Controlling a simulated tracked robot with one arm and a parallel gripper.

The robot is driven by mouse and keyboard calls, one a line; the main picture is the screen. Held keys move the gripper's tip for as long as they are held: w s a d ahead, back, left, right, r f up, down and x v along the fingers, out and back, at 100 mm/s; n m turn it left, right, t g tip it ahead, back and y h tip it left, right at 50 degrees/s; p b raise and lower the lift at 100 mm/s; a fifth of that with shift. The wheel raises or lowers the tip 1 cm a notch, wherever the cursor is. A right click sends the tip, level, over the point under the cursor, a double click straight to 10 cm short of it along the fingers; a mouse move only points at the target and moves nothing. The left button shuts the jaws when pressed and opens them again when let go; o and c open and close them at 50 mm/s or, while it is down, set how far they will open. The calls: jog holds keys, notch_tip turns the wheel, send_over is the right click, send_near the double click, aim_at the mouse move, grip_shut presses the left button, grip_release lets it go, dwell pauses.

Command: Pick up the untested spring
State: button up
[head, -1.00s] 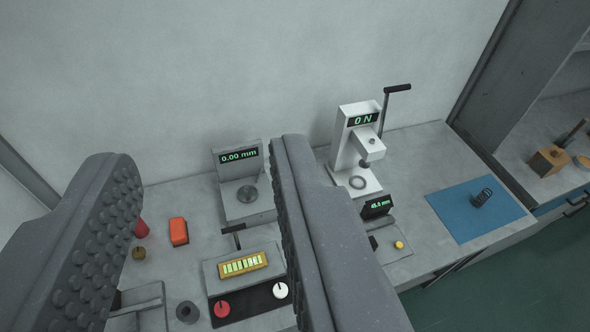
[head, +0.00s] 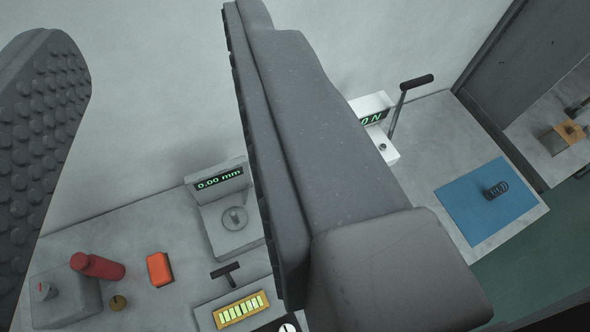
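A dark coil spring (head: 496,190) lies on the blue mat (head: 465,205) at the right end of the grey bench. Nothing in view marks it as tested or untested. My gripper (head: 145,85) is open and empty, its two studded grey fingers wide apart. The fingers are large in the foreground, high above the bench and well to the left of the spring. The right finger hides part of the white force tester (head: 382,140), whose display reads 0 N.
A grey gauge (head: 220,195) reading 0.00 mm stands near the wall. An orange block (head: 159,269), a red cylinder (head: 97,266) and a yellow-framed display (head: 241,310) are left of it or in front. The tester's lever (head: 408,95) sticks up. Bench around the mat is clear.

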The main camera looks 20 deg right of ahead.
jog(key=shift+s, duration=0.1)
jog(key=shift+o, duration=2)
jog(key=shift+w+d+f, duration=0.15)
jog(key=shift+w, duration=0.15)
jog(key=w+d+f+g+h+b, duration=0.1)
jog(key=w+d+f, duration=0.3)
jog(key=w+f, duration=0.7)
jog(key=w+d+f+b, duration=0.1)
jog(key=w+d+f, duration=0.55)
jog(key=f, duration=0.95)
jog(key=shift+m+g, duration=0.4)
jog(key=shift+g, duration=0.1)
jog(key=w+d+f, duration=0.1)
jog(key=f, duration=1)
jog(key=d+f+b, duration=0.1)
jog(key=f, duration=0.9)
jog(key=w+d+f+b, duration=0.1)
jog(key=f, duration=1)
jog(key=shift+w+d+f, duration=0.25)
jog(key=shift+w+f, duration=0.05)
jog(key=shift+f, duration=0.05)
jog(key=shift+f+b+x, duration=0.2)
jog(key=shift+b+x, duration=0.2)
jog(key=shift+x, duration=3.3)
